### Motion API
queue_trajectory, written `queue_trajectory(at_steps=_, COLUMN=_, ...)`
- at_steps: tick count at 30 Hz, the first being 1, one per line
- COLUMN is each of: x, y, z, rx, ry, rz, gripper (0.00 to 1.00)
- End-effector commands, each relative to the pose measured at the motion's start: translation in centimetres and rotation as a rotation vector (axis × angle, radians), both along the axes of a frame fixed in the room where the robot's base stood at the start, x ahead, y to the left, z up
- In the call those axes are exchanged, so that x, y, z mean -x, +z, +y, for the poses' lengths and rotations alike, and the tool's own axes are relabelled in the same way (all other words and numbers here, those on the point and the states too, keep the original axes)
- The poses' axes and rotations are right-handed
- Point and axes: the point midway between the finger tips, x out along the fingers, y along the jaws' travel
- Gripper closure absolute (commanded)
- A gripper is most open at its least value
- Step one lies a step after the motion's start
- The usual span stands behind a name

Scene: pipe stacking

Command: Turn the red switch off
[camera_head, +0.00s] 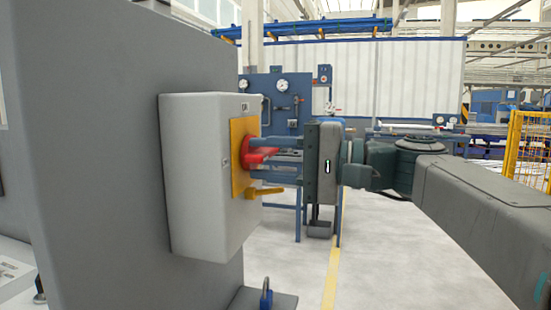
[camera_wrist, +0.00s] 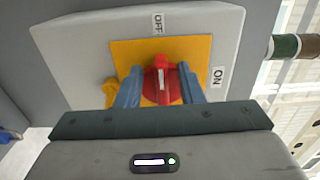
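The red switch (camera_head: 262,156) is mounted on a yellow plate (camera_head: 238,185) on the front of a light grey box (camera_head: 195,170). In the wrist view the red switch (camera_wrist: 161,78) has its handle upright, in line with the OFF label (camera_wrist: 157,24) above. The ON label (camera_wrist: 218,77) is at the right. My gripper (camera_wrist: 161,85) is in front of the box, its two blue fingers on either side of the handle with small visible gaps. In the head view my gripper (camera_head: 272,158) has one finger above the handle and one below. It looks open.
A yellow padlock-like piece (camera_head: 265,192) sticks out below the switch. The box is fixed to a large grey panel (camera_head: 90,140). A blue frame with gauges (camera_head: 282,100) stands behind. A yellow fence (camera_head: 525,150) is at the right. The floor (camera_head: 390,270) in front is clear.

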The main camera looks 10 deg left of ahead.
Motion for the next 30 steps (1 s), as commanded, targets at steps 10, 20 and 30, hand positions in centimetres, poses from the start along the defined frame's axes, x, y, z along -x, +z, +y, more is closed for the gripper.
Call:
queue_trajectory(at_steps=10, x=0.1, y=0.2, z=-1.7, rx=-0.001, ry=-0.004, rz=-0.001, gripper=0.66)
queue_trajectory(at_steps=20, x=0.6, y=0.2, z=-9.1, rx=-0.001, ry=-0.005, rz=0.001, gripper=0.66)
queue_trajectory(at_steps=30, x=1.0, y=0.1, z=-13.5, rx=0.000, ry=-0.001, rz=0.000, gripper=0.66)
